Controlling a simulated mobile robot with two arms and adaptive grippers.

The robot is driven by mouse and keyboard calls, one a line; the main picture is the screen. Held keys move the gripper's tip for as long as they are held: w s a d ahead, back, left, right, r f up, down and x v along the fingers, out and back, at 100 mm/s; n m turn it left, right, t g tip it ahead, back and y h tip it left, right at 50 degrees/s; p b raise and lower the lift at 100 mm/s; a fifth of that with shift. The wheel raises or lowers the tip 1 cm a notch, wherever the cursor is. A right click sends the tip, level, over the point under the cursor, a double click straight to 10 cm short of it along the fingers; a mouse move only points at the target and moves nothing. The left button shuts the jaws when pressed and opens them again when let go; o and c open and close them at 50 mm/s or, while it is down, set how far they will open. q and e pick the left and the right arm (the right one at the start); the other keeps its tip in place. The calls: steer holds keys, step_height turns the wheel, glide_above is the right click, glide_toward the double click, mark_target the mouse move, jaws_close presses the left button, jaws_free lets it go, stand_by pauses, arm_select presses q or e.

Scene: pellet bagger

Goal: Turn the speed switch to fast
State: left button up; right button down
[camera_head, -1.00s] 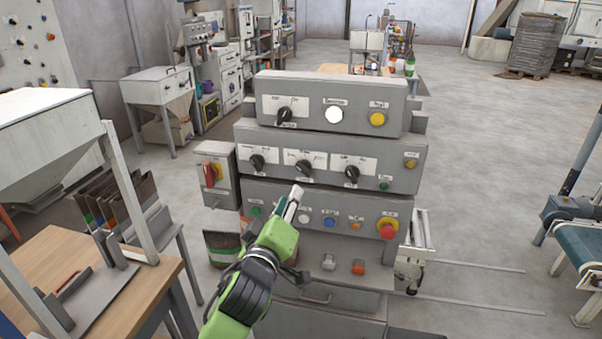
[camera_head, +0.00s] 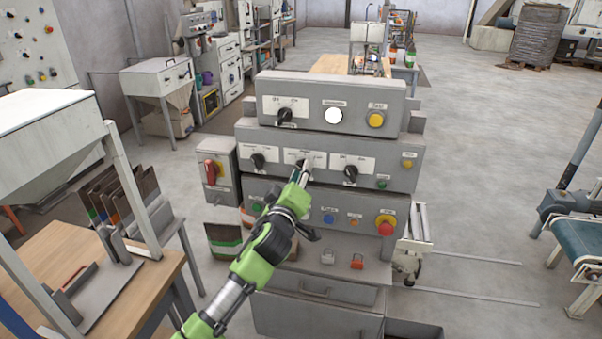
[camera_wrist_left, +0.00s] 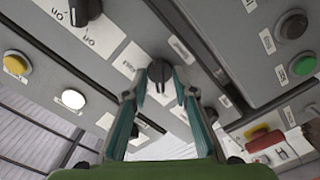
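Three black rotary switches sit in the middle row of the grey control panel (camera_head: 330,187); their labels are too small to read, so I cannot tell which is the speed switch. My left gripper (camera_head: 304,172) is at the middle switch and largely hides it in the head view. In the left wrist view the black knob (camera_wrist_left: 160,73) lies between the fingertips of my left gripper (camera_wrist_left: 160,84), one on each side. The fingers are apart, and I cannot tell whether they touch the knob. My right gripper is not in view.
The left switch (camera_head: 257,161) and right switch (camera_head: 350,174) flank the middle one. A red emergency button (camera_head: 386,225) and a blue button (camera_head: 328,219) sit below. A box with a red handle (camera_head: 211,172) stands left of the panel. A wooden table (camera_head: 100,270) is at lower left.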

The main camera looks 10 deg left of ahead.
arm_select(q)
jaws_close()
steer(key=m+p, duration=0.1)
steer(key=m, duration=1.8)
steer(key=shift+m+p, duration=0.35)
steer(key=shift+m, duration=0.05)
stand_by(0.5)
